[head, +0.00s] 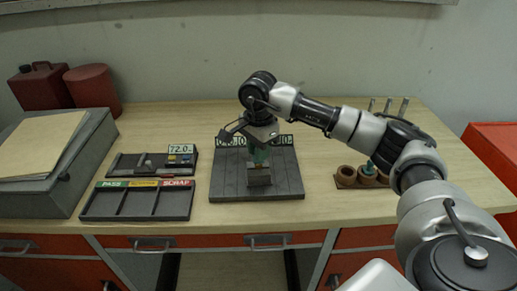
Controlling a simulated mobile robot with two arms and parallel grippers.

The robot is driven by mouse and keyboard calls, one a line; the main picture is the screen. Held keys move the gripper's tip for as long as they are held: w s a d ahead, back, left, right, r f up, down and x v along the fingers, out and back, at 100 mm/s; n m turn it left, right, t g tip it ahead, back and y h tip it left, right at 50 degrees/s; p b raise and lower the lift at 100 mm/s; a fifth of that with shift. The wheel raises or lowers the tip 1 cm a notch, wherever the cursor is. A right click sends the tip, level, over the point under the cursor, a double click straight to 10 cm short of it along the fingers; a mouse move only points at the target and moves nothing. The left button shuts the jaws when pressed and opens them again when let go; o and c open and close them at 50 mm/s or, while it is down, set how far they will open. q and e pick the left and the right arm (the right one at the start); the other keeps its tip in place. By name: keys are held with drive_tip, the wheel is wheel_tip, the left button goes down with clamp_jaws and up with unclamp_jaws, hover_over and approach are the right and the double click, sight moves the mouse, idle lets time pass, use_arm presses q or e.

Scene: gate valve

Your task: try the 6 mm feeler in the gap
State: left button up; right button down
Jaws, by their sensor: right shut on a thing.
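My right gripper (262,136) points down over the dark grooved plate (285,182) in the middle of the bench. It is shut on a green piece (261,154), which looks like a feeler; no size mark on it can be read. Directly under it stands a small grey block (259,177) on the plate. The gap is too small and too covered to make out, and I cannot tell whether the green piece touches the block or enters it. My left gripper is not in view.
A tray (143,217) marked PASS and SCRAP lies left of the plate, below a gauge unit (182,150) showing about 72.0. At right, a holder has brown cups (346,175), one with a teal piece (370,167). A grey case (85,170) and red cans (92,88) stand left.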

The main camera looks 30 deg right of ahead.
drive_tip(key=shift+r, duration=0.35)
idle(0.3)
drive_tip(key=shift+r+p, duration=0.35)
drive_tip(key=shift+r, duration=0.1)
drive_tip(key=shift+r, duration=0.2)
drive_tip(key=shift+r+p, duration=1.55)
drive_tip(key=shift+r, duration=0.8)
